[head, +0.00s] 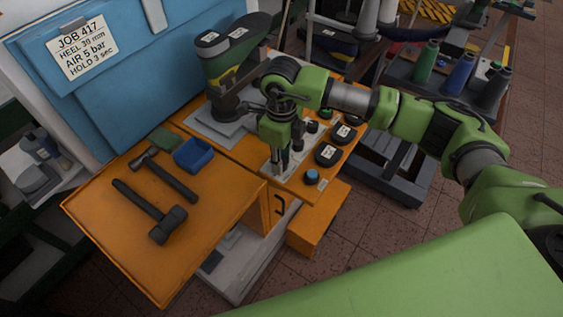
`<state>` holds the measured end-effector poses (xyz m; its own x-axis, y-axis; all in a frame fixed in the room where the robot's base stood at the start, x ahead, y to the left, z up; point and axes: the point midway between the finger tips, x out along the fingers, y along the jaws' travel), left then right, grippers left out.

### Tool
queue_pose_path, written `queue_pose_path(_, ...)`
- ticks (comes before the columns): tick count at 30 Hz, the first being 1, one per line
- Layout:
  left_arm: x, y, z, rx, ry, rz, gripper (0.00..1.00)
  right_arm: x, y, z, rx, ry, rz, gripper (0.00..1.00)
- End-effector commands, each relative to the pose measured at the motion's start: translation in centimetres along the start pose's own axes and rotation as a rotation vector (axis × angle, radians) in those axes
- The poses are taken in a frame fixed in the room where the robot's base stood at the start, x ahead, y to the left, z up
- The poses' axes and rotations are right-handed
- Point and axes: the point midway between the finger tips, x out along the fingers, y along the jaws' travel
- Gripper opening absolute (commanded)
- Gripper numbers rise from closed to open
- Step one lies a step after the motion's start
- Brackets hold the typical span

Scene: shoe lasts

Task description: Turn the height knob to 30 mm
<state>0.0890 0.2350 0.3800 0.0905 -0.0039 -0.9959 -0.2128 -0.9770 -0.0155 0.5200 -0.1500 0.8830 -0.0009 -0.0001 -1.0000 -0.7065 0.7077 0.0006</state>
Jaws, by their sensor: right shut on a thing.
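The orange control panel (293,182) of the machine carries round black dials with white labels, one nearer (327,155) and one farther back (342,132). A blue knob (312,176) sits near its front edge. My right gripper (277,166) points down at the left side of the panel, left of the dials. It is shut on a small knob there, which its fingers mostly hide. I cannot read that knob's scale or pointer. A job card (82,47) on the blue board reads JOB 417, HEEL 30 mm, AIR 5 bar, HOLD 3 sec. My left gripper is out of view.
An orange bench (105,215) at left holds two hammers (160,222) (165,175), a blue tray (193,155) and a green cloth or pad (164,139). Thread cones (459,74) stand at upper right.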

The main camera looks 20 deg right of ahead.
Motion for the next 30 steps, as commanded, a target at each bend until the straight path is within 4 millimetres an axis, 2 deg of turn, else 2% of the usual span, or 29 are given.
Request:
queue_pose_path(9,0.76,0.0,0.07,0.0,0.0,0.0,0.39,-0.09,-0.13,0.03,0.107,-0.002,-0.003,0.01)
queue_pose_path(24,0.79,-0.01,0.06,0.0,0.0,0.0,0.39,-0.18,-0.15,0.03,0.124,-0.002,-0.003,0.01)
queue_pose_path(25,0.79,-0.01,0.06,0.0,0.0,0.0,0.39,-0.18,-0.15,0.03,0.124,-0.002,-0.003,0.28)
queue_pose_path(26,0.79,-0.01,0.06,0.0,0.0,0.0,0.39,-0.18,-0.15,0.03,0.124,-0.002,-0.003,0.36)
queue_pose_path(27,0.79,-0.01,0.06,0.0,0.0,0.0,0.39,-0.17,-0.14,0.04,0.124,-0.002,-0.003,0.39)
queue_pose_path(30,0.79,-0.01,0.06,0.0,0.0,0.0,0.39,-0.12,-0.1,0.02,0.123,-0.001,-0.002,0.39)
